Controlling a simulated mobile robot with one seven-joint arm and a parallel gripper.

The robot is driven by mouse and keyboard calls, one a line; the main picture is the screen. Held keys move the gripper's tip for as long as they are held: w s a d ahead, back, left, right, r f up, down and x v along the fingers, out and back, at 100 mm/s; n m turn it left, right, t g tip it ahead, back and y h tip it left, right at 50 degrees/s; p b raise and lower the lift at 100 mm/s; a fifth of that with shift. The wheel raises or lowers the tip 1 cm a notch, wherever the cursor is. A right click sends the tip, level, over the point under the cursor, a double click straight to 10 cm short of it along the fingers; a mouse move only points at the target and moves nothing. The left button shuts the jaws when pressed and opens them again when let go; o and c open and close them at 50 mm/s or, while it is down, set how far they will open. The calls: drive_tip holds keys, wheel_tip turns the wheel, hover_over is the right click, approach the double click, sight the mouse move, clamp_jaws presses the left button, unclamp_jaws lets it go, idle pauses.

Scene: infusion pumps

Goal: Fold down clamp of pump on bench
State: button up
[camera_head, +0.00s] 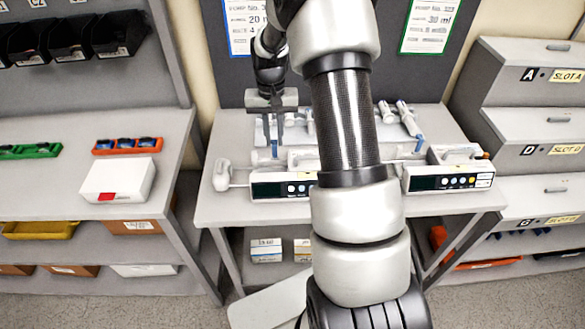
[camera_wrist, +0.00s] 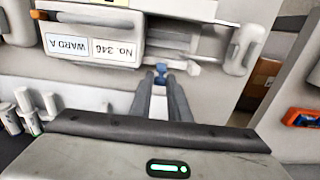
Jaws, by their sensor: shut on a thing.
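The left pump (camera_head: 283,187) stands on the bench, with a dark display and several buttons on its front. In the wrist view, the pump (camera_wrist: 92,40) appears upside down, with a label reading No. 346, WARD A. My gripper (camera_head: 274,147) reaches down behind the left pump's top. In the wrist view, my gripper (camera_wrist: 161,80) is shut on a small blue-tipped piece, which looks like the pump's clamp (camera_wrist: 162,67), beside the pump's syringe channel. The fingers cover part of the clamp, so its exact angle is unclear.
A second pump (camera_head: 449,177) stands at the right of the bench (camera_head: 345,208). Several syringes (camera_head: 407,118) lie at the back. A side table (camera_head: 60,190) with a white box (camera_head: 117,180) is on the left; labelled slot shelves (camera_head: 535,115) are on the right.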

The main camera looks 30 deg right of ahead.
sight(274, 145)
drive_tip(key=shift+s+a+r, duration=0.1)
drive_tip(key=shift+s+a, duration=0.15)
drive_tip(key=shift+s, duration=0.45)
drive_tip(key=shift+s+a, duration=0.4)
drive_tip(key=shift+s, duration=0.45)
drive_tip(key=shift+s+b, duration=0.1)
drive_tip(key=shift+b, duration=0.2)
